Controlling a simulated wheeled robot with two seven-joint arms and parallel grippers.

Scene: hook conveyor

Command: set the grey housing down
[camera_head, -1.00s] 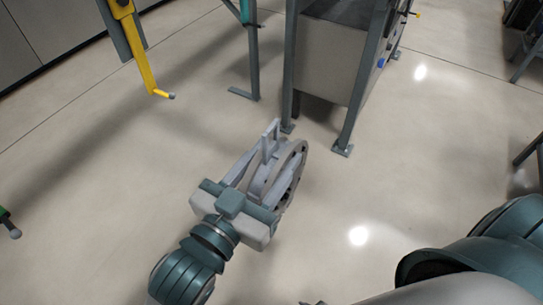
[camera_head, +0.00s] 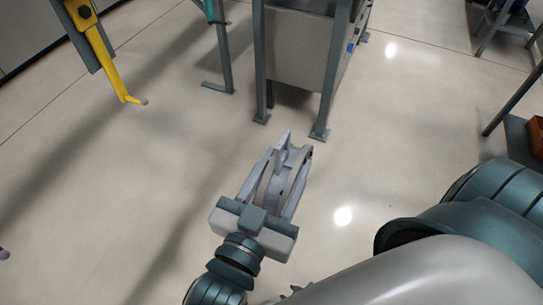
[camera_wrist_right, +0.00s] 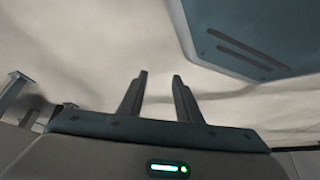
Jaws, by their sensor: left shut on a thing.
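The grey housing (camera_head: 283,175) is a round, ring-like part with an upright lug, seen nearly edge-on in the head view. My left gripper (camera_head: 288,159) is shut on it, with one finger along each side. The housing is held up over the pale floor; its lower part is hidden by the gripper. My right gripper (camera_wrist_right: 159,76) shows in the right wrist view with its two fingers apart and nothing between them.
A grey cabinet on a metal frame (camera_head: 297,50) stands beyond the housing. A yellow hook (camera_head: 113,68) hangs at the upper left. An orange-brown box (camera_head: 537,136) sits at the right edge.

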